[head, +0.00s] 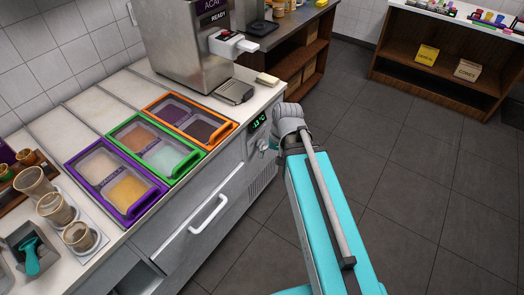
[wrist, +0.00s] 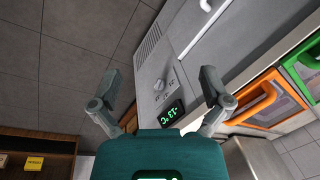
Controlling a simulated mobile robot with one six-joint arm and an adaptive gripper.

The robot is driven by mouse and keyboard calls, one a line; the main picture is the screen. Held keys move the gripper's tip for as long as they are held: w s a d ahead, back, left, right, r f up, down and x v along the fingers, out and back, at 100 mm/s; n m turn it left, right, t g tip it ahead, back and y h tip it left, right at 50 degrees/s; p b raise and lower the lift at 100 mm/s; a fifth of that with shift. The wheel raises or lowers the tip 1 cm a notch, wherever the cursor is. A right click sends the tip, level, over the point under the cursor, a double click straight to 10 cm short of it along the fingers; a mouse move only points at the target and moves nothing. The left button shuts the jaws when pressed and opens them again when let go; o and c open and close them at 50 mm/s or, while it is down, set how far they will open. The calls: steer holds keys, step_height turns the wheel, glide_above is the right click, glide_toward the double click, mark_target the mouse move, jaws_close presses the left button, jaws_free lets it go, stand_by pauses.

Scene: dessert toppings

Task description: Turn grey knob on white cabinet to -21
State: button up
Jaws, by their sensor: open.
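The white cabinet (head: 190,205) stands along the left side of the head view; its control panel is at the right end. In the wrist view the picture is tilted, and the small grey knob (wrist: 159,85) sits on the panel (wrist: 172,77) with markings beside it. A green-lit display (wrist: 172,113) next to it appears to read -13 °C; the display also shows in the head view (head: 258,122). My gripper (wrist: 160,75) is open and empty, its fingers spread on either side of the knob in the picture. I see no contact with the knob. In the head view my arm hides most of the gripper.
A white drawer handle (head: 209,214) projects from the cabinet front. Topping trays with purple (head: 78,172), green (head: 178,168) and orange (head: 219,136) frames lie on top. A steel machine (head: 180,45) stands behind them. The dark tiled floor (head: 410,165) to the right is clear.

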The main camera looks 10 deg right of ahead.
steer(key=w+f+m+t+y+b, duration=0.2)
steer(key=w+f+m+y+b, duration=0.3)
steer(key=f+b, duration=0.65)
steer(key=m+t+y+b, duration=0.6)
steer(key=m+t+b, duration=0.6)
steer(key=b, duration=2.3)
glide_toward(262, 144)
steer(key=shift+s+d+r+m+g, duration=0.2)
steer(key=shift+s+d+m+g, duration=0.2)
steer(key=shift+s+d+m, duration=0.3)
steer(key=shift+s+d+r+m+g, duration=0.2)
steer(key=shift+s+d+m+g, duration=0.3)
steer(key=shift+d, duration=0.3)
steer(key=shift+a, duration=0.15)
steer(key=x, duration=1.3)
steer(key=shift+w+f, duration=0.1)
steer(key=shift+w, duration=0.3)
steer(key=c, duration=1.2)
